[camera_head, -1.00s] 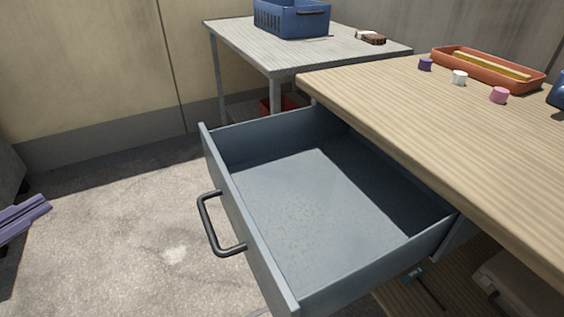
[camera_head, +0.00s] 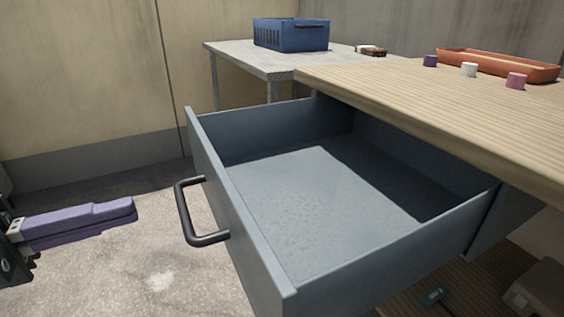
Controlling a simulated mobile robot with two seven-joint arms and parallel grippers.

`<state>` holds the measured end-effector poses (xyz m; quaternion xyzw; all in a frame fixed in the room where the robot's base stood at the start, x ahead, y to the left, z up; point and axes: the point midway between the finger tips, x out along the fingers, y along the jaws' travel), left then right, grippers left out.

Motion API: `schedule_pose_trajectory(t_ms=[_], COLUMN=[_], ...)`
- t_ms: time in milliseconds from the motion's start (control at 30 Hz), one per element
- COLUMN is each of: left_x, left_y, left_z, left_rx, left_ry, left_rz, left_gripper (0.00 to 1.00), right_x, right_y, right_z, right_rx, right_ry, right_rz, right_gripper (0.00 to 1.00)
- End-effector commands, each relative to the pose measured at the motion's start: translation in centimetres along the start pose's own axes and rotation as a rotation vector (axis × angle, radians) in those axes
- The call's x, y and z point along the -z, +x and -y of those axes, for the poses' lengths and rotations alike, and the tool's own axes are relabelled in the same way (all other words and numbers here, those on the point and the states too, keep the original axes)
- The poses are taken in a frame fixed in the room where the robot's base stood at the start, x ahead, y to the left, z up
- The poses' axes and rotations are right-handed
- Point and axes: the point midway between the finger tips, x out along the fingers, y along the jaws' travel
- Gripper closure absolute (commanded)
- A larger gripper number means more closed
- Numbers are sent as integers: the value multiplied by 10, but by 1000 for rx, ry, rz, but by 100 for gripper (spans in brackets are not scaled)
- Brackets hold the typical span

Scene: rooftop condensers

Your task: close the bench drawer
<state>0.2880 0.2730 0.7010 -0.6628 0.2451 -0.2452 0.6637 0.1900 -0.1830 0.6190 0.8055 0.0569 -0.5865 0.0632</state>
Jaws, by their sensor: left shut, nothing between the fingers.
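The blue-grey bench drawer (camera_head: 235,215) is pulled far out from under the wooden bench top (camera_head: 450,98). Its inside looks empty. A dark bar handle (camera_head: 186,212) is on its front panel, which faces left. My left gripper (camera_head: 134,208), with purple fingers, is shut and empty. It is to the left of the handle, with a gap between them in the picture. My right gripper is not in view.
An orange tray (camera_head: 548,74) and small purple, white and pink cylinders stand on the bench top. A blue basket (camera_head: 290,36) and a small brown item (camera_head: 371,51) are on the grey side table (camera_head: 235,56). The floor (camera_head: 110,260) left of the drawer is clear.

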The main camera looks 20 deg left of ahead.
Motion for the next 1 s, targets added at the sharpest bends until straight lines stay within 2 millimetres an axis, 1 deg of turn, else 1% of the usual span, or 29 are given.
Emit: schedule_pose_trajectory(t_ms=[33,200,300,400,600,1000], left_x=[0,0,0,0,0,0], left_y=[12,47,63,74,84,86], left_z=[0,0,-1,0,0,0], left_rx=[5,5,4,3,2,2], left_ry=[2,2,1,0,-1,-1], left_rz=[-2,-1,0,0,1,0], left_gripper=[100,100,100,100,100,100], right_x=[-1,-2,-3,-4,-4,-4], right_y=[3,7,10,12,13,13], right_z=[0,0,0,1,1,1], right_rx=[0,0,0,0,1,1], right_ry=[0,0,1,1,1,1], right_rz=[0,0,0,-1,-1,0], right_gripper=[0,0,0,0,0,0])
